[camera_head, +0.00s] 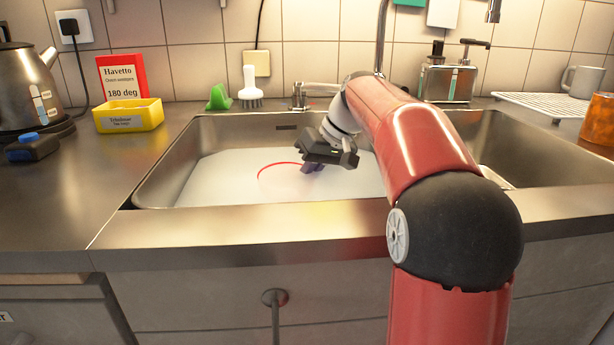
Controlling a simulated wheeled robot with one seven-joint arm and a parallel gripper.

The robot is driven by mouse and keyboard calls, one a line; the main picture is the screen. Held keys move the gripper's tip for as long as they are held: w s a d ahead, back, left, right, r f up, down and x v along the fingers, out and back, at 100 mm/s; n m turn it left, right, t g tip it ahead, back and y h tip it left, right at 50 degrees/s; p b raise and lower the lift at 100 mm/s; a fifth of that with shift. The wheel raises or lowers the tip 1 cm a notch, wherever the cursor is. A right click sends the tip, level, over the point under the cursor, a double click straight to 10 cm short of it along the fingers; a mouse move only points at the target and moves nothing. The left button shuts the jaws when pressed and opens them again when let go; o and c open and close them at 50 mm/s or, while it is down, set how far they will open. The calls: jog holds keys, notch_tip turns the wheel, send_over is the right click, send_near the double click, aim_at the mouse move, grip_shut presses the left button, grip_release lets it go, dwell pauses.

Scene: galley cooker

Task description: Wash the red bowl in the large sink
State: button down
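The large sink (165,172) on the left holds pale, cloudy water (215,180). A thin red arc, apparently the rim of the red bowl (265,168), shows at the water's surface. The rest of the bowl is hidden under the water and behind my gripper. My gripper (313,167) points down over the right part of this arc. A small dark purplish shape is at its tips, close to the water. I cannot tell whether this is the fingertips or something held, nor whether the gripper touches the bowl.
The tap (300,96) stands behind the sink. A white brush (250,90) and green scraper (219,98) stand at the back edge. A yellow box (128,116), red card (122,75) and kettle (25,90) are left. A soap dispenser (449,84) and drying rack (560,103) are right.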

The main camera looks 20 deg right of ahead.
jog(key=shift+r+p, duration=2.6)
jog(key=shift+r, duration=1.8)
jog(key=shift+f, duration=0.1)
